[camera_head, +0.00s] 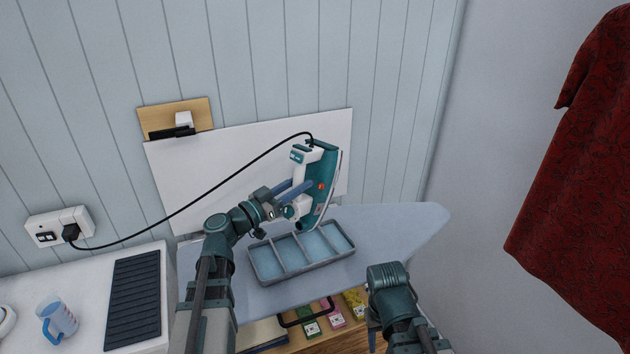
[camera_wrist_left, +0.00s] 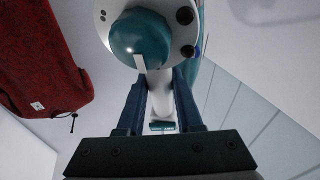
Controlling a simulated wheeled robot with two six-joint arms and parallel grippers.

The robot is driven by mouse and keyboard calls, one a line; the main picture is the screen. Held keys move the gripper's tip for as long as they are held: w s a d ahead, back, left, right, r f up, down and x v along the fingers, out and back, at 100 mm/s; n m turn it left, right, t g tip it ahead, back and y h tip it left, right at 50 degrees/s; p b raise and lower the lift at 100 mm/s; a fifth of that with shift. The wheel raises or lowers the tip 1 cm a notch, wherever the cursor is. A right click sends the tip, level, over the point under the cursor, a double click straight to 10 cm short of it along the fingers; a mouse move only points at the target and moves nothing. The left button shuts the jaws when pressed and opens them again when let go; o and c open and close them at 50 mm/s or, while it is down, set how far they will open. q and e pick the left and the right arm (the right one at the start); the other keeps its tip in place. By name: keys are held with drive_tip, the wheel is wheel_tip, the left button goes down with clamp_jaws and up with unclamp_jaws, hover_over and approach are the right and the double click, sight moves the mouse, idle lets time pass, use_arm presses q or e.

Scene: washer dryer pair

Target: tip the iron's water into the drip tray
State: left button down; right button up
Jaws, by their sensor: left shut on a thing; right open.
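The teal and white iron (camera_head: 322,180) is held nose-down, close to vertical, above the grey drip tray (camera_head: 264,274). My left gripper (camera_head: 300,190) is shut on the iron's white handle. In the left wrist view the iron (camera_wrist_left: 140,38) fills the top middle, and the left gripper's fingers (camera_wrist_left: 160,105) lie on both sides of the handle. The drip tray has several compartments with pale blue bottoms and rests on the ironing board (camera_head: 400,225). Any water stream is not visible. My right gripper (camera_head: 372,325) is low at the front, off the iron, and its fingertips are mostly hidden.
A black cord runs from the iron to the wall socket (camera_head: 60,227). A measuring jug (camera_head: 57,318) and a dark ribbed mat (camera_head: 134,300) are on the white top at left. A drawer with small packets (camera_head: 334,316) is below the board. A red garment (camera_head: 585,150) hangs at right.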

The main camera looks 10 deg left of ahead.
sight(295, 159)
use_arm(q)
drive_tip(key=shift+r+n+g+y+p, duration=0.4)
drive_tip(key=shift+r+g+y+p, duration=1.05)
drive_tip(key=shift+p, duration=3.4)
drive_tip(key=g+y+p, duration=0.1)
drive_tip(key=g+p, duration=0.1)
drive_tip(key=p, duration=0.2)
drive_tip(key=r+g+p, duration=0.1)
drive_tip(key=p, duration=0.3)
drive_tip(key=shift+r+n+g+y+p, duration=0.3)
drive_tip(key=shift+g+y+p, duration=0.05)
drive_tip(key=shift+p, duration=0.05)
drive_tip(key=r+g+y+p, duration=0.1)
drive_tip(key=g+p, duration=0.1)
drive_tip(key=p, duration=0.3)
drive_tip(key=shift+w, duration=0.1)
drive_tip(key=r+g+y+p, duration=0.1)
drive_tip(key=g+p, duration=0.1)
drive_tip(key=p, duration=0.2)
drive_tip(key=shift+r+g, duration=0.15)
drive_tip(key=shift+g, duration=0.15)
drive_tip(key=shift+n+g+y+p, duration=0.3)
drive_tip(key=shift+g+y+p, duration=0.1)
drive_tip(key=shift+p, duration=0.05)
